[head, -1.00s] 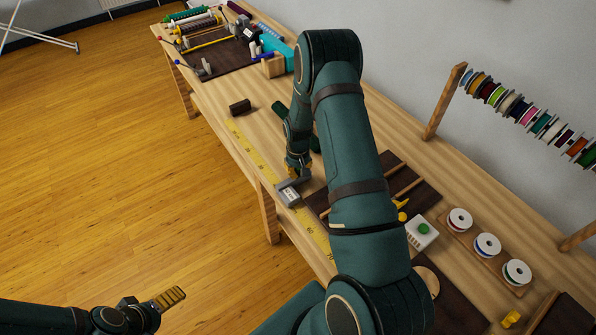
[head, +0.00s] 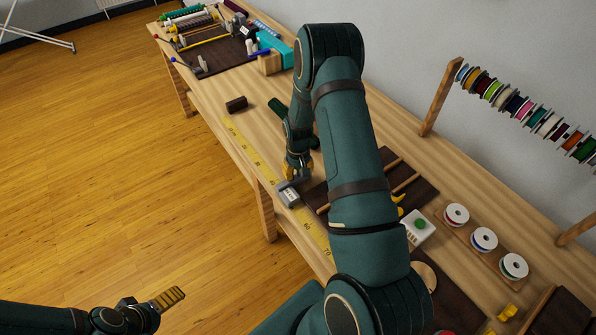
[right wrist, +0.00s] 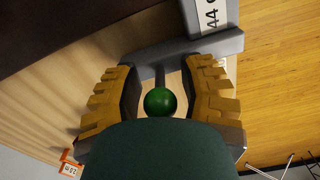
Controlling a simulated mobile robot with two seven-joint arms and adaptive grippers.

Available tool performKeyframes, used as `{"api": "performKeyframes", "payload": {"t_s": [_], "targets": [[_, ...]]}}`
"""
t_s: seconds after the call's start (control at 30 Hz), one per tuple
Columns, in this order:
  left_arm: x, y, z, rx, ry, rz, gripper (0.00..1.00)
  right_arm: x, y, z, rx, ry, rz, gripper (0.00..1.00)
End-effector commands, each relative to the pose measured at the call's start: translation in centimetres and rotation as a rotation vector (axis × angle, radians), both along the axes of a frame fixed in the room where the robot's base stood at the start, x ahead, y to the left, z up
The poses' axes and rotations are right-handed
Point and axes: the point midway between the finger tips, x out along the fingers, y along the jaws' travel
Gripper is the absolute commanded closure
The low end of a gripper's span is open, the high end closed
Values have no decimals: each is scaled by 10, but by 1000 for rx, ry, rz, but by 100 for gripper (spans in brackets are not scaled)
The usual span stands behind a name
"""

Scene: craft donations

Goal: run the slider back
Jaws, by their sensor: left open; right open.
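The slider (head: 289,198) is a grey block with a white number label, sitting on the yellow ruler (head: 256,165) along the table's front edge. In the right wrist view the slider (right wrist: 212,42) shows a label reading 44. A grey arm runs out from it, with a post and a round green knob (right wrist: 160,102). My right gripper (right wrist: 161,78) is open, with its fingers on either side of the knob and gaps visible on both sides. In the head view my right gripper (head: 298,170) is beside the slider. My left gripper (head: 172,298) is open and empty, over the floor.
A dark block (head: 236,104) lies behind the ruler's far end. A dark board (head: 408,182) with wooden rods lies right of the slider, partly hidden by my arm. A white box with a green button (head: 418,228) and several spools stand further right.

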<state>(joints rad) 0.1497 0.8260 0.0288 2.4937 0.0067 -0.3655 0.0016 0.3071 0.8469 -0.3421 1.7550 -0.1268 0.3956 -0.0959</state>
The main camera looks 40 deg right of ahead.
Motion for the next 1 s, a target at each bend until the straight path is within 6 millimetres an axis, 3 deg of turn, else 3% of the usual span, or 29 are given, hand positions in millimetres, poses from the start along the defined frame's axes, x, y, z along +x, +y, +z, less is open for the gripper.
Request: {"api": "performKeyframes", "payload": {"t_s": [0.17, 0.6, 0.8, 1.0], "targets": [[0, 0, 0, 0, 0, 0, 6, 1, 0, 20, -1, -4, 0, 60], [0, 0, 0, 0, 0, 0, 6, 0, 0, 103, -2, -5, 2, 60], [0, 0, 0, 0, 0, 0, 6, -1, 0, 118, -1, -2, 0, 60], [0, 0, 0, 0, 0, 0, 6, -1, 0, 120, 0, -1, 0, 60]]}}
